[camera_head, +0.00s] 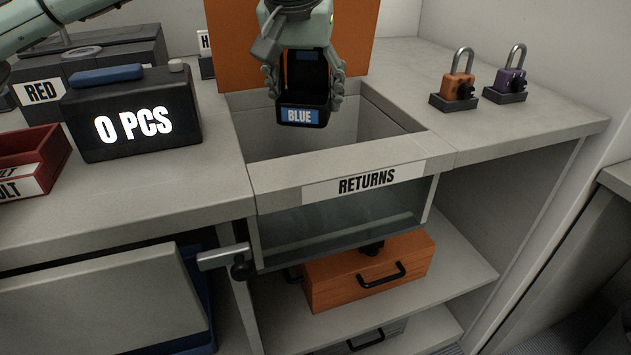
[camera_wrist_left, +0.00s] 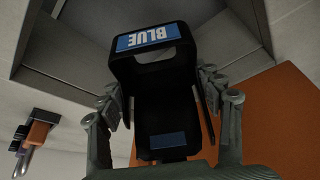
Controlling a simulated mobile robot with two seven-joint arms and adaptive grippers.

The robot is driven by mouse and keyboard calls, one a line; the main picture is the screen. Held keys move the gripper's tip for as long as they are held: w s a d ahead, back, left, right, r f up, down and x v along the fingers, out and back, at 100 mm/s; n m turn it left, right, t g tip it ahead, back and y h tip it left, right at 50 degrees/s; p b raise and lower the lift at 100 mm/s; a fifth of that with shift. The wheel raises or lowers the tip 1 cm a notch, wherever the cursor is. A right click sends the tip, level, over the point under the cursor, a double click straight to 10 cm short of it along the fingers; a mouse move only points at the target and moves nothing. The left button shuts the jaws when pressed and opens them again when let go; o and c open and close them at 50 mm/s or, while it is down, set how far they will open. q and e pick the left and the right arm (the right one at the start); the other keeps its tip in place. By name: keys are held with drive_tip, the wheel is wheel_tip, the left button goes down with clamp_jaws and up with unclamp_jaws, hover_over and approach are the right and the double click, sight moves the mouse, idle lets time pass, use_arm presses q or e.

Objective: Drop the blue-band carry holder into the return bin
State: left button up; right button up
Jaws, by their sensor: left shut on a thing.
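The blue-band carry holder (camera_head: 302,113) is a black open-fronted holder with a blue label reading BLUE. My left gripper (camera_head: 304,85) is shut on it, with a finger on each side, and holds it upright over the opening of the return bin. The return bin (camera_head: 340,183) is a square well in the counter with a RETURNS label on its front rim and a clear front below. In the left wrist view the holder (camera_wrist_left: 160,85) sits between the fingers (camera_wrist_left: 165,115), with the bin opening behind it. My right gripper is not in view.
A black box reading 0 PCS (camera_head: 131,118) and a red tray (camera_head: 32,160) stand left of the bin. An orange padlock (camera_head: 458,88) and a purple padlock (camera_head: 508,84) stand on the right counter. An orange panel (camera_head: 230,45) rises behind the bin. An orange case (camera_head: 368,272) lies on the shelf below.

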use_arm(q)
drive_tip(key=o, duration=1.3)
drive_tip(key=shift+c, duration=0.2)
drive_tip(key=v, duration=1.2)
drive_tip(key=shift+f, duration=0.1)
